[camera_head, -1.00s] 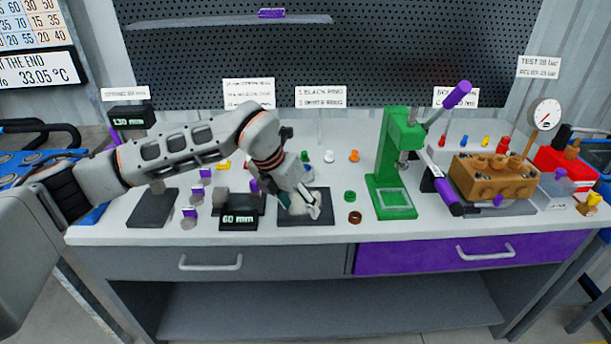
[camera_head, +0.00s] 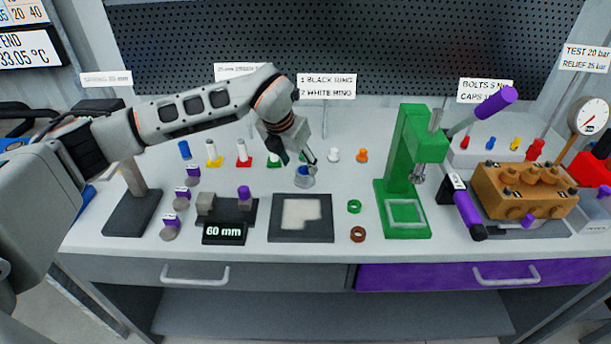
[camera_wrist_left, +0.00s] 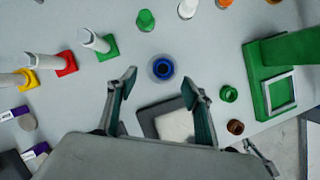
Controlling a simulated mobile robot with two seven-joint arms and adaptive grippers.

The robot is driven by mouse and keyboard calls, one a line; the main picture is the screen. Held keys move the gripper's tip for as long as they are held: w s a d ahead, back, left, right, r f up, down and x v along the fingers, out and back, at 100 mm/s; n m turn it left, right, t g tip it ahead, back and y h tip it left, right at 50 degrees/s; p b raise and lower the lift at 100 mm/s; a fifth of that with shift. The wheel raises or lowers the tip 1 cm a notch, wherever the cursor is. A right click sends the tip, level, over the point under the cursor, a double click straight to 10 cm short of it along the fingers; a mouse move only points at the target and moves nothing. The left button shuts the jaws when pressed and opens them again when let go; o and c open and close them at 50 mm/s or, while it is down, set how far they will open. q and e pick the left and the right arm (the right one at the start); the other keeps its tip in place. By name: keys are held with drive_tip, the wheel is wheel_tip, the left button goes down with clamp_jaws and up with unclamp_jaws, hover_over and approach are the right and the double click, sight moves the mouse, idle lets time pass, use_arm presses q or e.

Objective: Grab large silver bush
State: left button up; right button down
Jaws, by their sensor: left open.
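A silver ring-shaped bush (camera_head: 304,181) with a blue inside stands on the white bench top, behind the dark square pad. My left gripper (camera_head: 299,160) is right above and behind it in the head view, and partly overlaps its top edge. In the left wrist view the bush (camera_wrist_left: 161,69) is seen from above, just past and between the tips of my open left gripper (camera_wrist_left: 160,84). Nothing is between the fingers. I cannot tell whether a finger touches the bush.
The dark pad (camera_head: 281,232) with a pale patch lies in front of the bush. A green ring (camera_head: 354,206) and a brown ring (camera_head: 358,234) lie to its right, before the green press (camera_head: 405,160). Small coloured parts stand behind. A 60 mm block (camera_head: 224,234) is at left.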

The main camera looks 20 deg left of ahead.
sight(304, 170)
use_arm(q)
drive_tip(key=x, duration=0.4)
drive_tip(key=shift+w+d+f, duration=0.1)
drive_tip(key=shift+w+d, duration=0.25)
drive_tip(key=shift+w+f, duration=0.2)
drive_tip(key=shift+f, duration=0.2)
drive_tip(key=c, duration=1.3)
